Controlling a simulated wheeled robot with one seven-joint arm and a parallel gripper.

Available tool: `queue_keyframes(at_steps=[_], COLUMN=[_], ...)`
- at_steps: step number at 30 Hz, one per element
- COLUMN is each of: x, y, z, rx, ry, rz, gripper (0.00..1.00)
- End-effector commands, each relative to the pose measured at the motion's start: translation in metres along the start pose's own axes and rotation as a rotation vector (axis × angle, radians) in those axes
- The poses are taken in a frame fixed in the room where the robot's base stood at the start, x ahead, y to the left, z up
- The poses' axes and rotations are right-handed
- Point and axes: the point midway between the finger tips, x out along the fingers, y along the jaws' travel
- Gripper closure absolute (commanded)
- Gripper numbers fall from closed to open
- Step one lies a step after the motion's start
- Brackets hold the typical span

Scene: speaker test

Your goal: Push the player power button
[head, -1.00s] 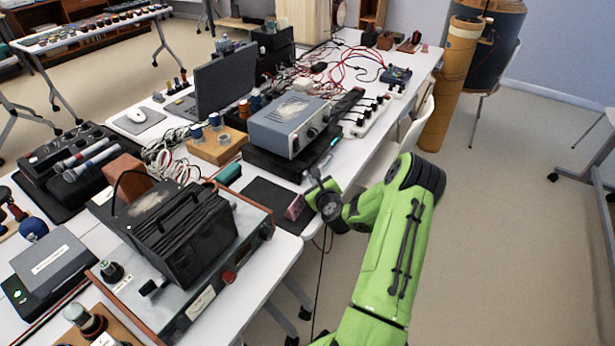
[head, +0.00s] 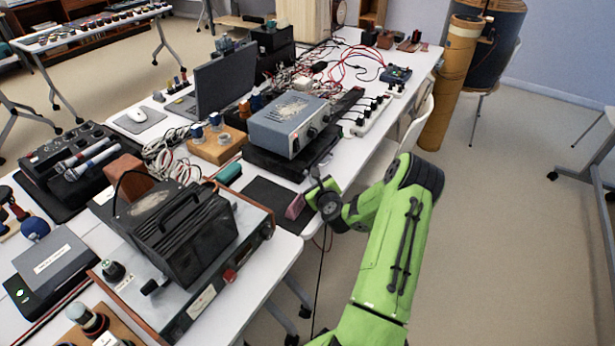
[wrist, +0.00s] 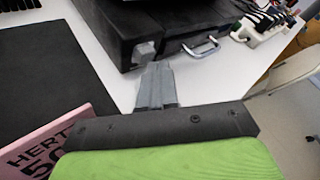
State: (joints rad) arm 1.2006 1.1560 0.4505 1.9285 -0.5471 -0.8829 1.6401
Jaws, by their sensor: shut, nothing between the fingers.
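The player, a black box (head: 268,162), lies under a grey metal unit near the table's right edge; its front also shows in the wrist view (wrist: 168,48). In the wrist view a small grey block-shaped button (wrist: 144,50) sticks out of the front's left part, left of a silver handle (wrist: 200,46). I cannot read any label on it. My gripper (wrist: 155,70) is shut and empty, its fingertips just in front of and below the button in the picture. I cannot tell whether they touch it. In the head view my gripper (head: 316,172) is small and partly hidden by my wrist.
A pink block (wrist: 45,145) marked "HERTZ 50" stands close to the left of my gripper on a black mat (wrist: 38,75). The grey unit (head: 290,122) sits on the player. A power strip (head: 368,118) lies behind.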

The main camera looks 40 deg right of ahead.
Motion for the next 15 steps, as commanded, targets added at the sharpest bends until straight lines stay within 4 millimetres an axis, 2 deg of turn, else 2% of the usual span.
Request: queue_keyframes(at_steps=[7,15], x=[-0.003,-0.024], y=[-0.002,-0.018], z=[-0.004,-0.021], rx=[-0.001,-0.001], ry=[0.001,0.002], rz=[0.0,-0.001], gripper=[1.0,1.0])
